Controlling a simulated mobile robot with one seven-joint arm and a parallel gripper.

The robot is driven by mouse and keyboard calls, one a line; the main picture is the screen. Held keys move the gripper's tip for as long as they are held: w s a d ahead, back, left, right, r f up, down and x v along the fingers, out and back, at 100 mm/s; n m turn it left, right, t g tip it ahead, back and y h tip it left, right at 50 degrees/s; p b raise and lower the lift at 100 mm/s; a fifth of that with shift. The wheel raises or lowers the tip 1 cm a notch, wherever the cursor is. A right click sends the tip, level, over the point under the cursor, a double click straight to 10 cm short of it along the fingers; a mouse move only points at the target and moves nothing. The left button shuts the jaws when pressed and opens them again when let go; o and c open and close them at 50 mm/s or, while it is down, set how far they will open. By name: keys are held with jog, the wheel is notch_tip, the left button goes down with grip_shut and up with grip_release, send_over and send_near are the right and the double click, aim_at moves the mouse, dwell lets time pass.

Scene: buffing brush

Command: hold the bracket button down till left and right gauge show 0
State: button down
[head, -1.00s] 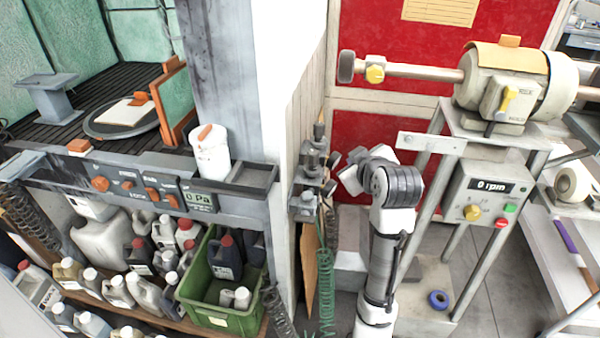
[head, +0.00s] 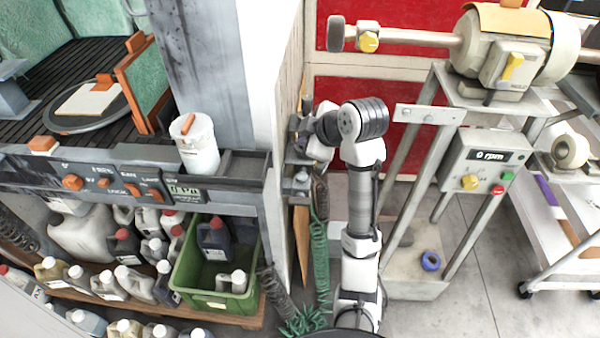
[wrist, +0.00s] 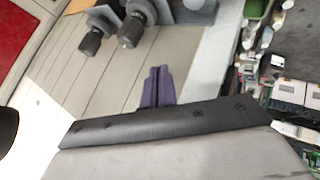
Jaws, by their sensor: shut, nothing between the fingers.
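A grey bracket (head: 299,188) with fittings is on the end of the white wall. My arm covers part of it, and I cannot make out its button. In the wrist view, two dark-tipped fittings (wrist: 131,30) stand just beyond my gripper (wrist: 153,68), whose purple fingers are shut and empty. The fingers appear apart from the fittings. In the head view my gripper is hidden behind my arm. The left display (head: 184,190) seems to read 0 Pa. The right display (head: 490,156) reads 0 rpm. I cannot tell whether these are the gauges.
A buffing motor (head: 505,50) stands on a metal frame at the right. A green crate (head: 215,290) and several bottles fill the shelf at the lower left. A green coiled hose (head: 320,260) hangs below the bracket. A blue ring (head: 431,261) lies at the stand's base.

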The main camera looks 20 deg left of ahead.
aim_at(305, 178)
notch_tip(305, 178, down, 9)
jog(key=b, duration=0.7)
jog(key=shift+r, duration=0.1)
dwell(1.9)
jog(key=shift+f+b, duration=0.35)
jog(key=shift+f, duration=0.05)
jog(key=shift+f+b, duration=0.35)
jog(key=shift+f, duration=0.2)
dwell(3.9)
